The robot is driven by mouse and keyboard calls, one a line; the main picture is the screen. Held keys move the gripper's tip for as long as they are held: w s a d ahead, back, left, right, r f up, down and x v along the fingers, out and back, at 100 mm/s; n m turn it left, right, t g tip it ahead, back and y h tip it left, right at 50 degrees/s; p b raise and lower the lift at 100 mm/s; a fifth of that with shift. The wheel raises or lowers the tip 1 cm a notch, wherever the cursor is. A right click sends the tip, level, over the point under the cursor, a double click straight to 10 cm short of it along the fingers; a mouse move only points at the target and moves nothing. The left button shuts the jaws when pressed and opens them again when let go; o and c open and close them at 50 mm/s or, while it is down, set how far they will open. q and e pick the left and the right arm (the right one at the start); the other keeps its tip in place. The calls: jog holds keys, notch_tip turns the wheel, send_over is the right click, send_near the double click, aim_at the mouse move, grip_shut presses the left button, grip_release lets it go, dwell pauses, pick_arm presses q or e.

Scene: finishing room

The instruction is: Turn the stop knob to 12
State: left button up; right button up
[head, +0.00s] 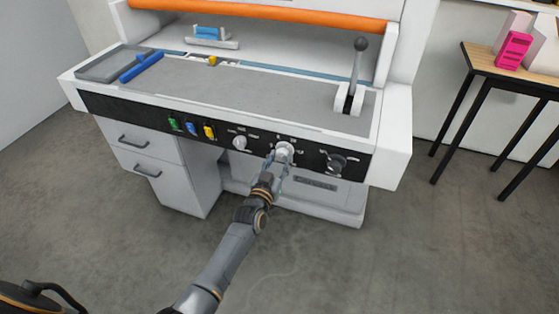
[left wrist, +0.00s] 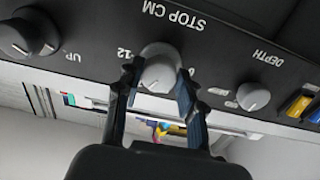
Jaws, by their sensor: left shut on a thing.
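The stop knob (head: 285,149) is a pale round knob on the black front panel of the machine. In the left wrist view, which shows the panel upside down, the stop knob (left wrist: 160,70) sits below the lettering "STOP CM". A "12" mark (left wrist: 124,53) is printed beside it on the left. My left gripper (head: 279,160) is at the knob from the front, one finger on each side, shut on it; it also shows in the left wrist view (left wrist: 158,88). I cannot tell where the knob points. My right gripper is not in view.
A depth knob (left wrist: 254,96) and a dark up knob (head: 337,162) flank the stop knob. Green, blue and yellow switches (head: 209,132) sit farther left. A lever (head: 357,72) stands on the machine's top at right. A side table (head: 482,62) stands at right.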

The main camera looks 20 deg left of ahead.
pick_arm(q)
jog(key=shift+m, duration=0.3)
jog(key=m+p, duration=0.1)
jog(key=m, duration=1)
dwell(0.4)
jog(key=o, duration=1.2)
jog(key=shift+c, duration=0.2)
